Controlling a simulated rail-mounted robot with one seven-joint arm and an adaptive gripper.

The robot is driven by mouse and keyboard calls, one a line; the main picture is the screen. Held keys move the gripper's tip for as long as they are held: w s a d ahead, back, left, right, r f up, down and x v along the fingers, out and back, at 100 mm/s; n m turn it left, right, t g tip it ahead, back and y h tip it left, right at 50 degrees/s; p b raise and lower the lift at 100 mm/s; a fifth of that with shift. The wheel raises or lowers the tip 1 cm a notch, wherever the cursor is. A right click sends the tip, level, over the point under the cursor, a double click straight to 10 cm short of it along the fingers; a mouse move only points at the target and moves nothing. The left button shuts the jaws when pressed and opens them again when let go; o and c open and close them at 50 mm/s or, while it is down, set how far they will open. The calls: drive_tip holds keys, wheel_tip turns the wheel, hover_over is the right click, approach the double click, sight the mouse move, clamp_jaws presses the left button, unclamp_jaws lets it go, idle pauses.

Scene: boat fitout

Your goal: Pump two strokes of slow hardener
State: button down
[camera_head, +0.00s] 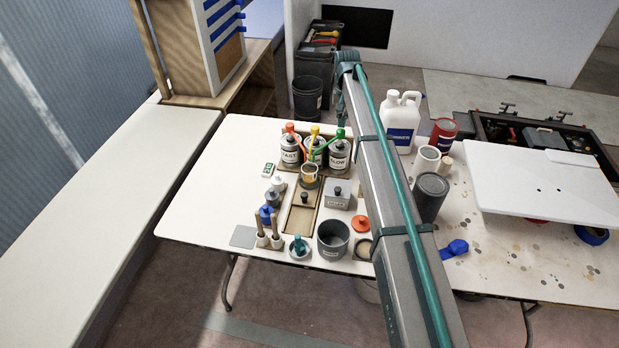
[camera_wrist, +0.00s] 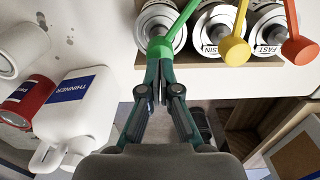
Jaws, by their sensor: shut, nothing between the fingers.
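The SLOW can (camera_head: 339,155) has a green pump (camera_head: 340,133) and stands at the right of a row of three cans. In the wrist view the green pump head (camera_wrist: 160,48) is just beyond my fingertips. My gripper (camera_wrist: 158,72) is shut with nothing between its fingers, right at the pump head; whether it touches cannot be told. In the head view my gripper is mostly hidden by my arm. The RESIN can (camera_head: 314,152) has a yellow pump, and the FAST can (camera_head: 292,153) an orange-red one. A small cup (camera_head: 310,176) stands in front of the cans.
A white THINNER jug (camera_head: 402,118) and a red tin (camera_head: 443,134) stand right of the cans; the jug is close beside my gripper in the wrist view (camera_wrist: 78,112). A grey pot (camera_head: 333,240), brushes (camera_head: 269,230) and a grey box (camera_head: 337,195) occupy the table front.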

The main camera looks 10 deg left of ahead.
sight(341, 130)
drive_tip(key=shift+f, duration=0.25)
drive_tip(key=shift+f+b, duration=0.75)
drive_tip(key=shift+f, duration=1.35)
drive_tip(key=shift+r, duration=0.1)
drive_tip(key=shift+r+p, duration=1.05)
drive_tip(key=shift+r, duration=1.2)
drive_tip(key=shift+r, duration=0.1)
drive_tip(key=shift+r+p, duration=0.65)
drive_tip(key=shift+r, duration=0.8)
